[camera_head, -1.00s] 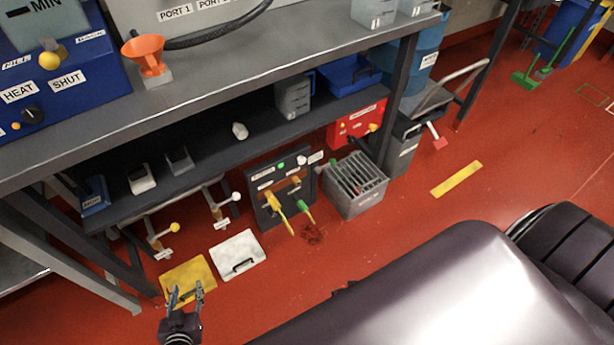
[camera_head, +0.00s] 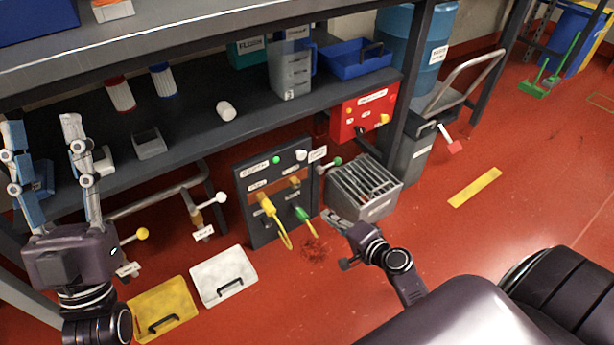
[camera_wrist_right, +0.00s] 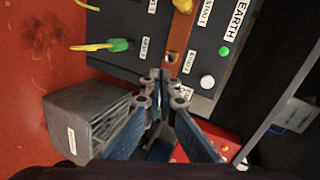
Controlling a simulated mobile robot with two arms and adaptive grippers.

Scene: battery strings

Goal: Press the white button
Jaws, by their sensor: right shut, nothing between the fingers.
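The white button (camera_head: 301,155) is a round knob on the upper right of the dark panel (camera_head: 245,205), right of a green button (camera_head: 277,160). In the right wrist view the white button (camera_wrist_right: 207,81) also shows, below the green one (camera_wrist_right: 224,51). My right gripper (camera_head: 336,216) is shut and empty, in front of the panel's lower right, below the button. In its wrist view the closed fingertips (camera_wrist_right: 158,76) lie left of the button, apart from it. My left gripper (camera_head: 43,122) is open at the far left, fingers upward before the shelf.
A grey slotted bin (camera_head: 365,205) stands close right of the panel. Yellow (camera_head: 270,208) and green (camera_head: 302,214) plugs hang from the panel's front. A red box (camera_head: 350,120) is above the bin. White (camera_head: 210,275) and yellow (camera_head: 150,300) lids lie on the floor. Open red floor lies right.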

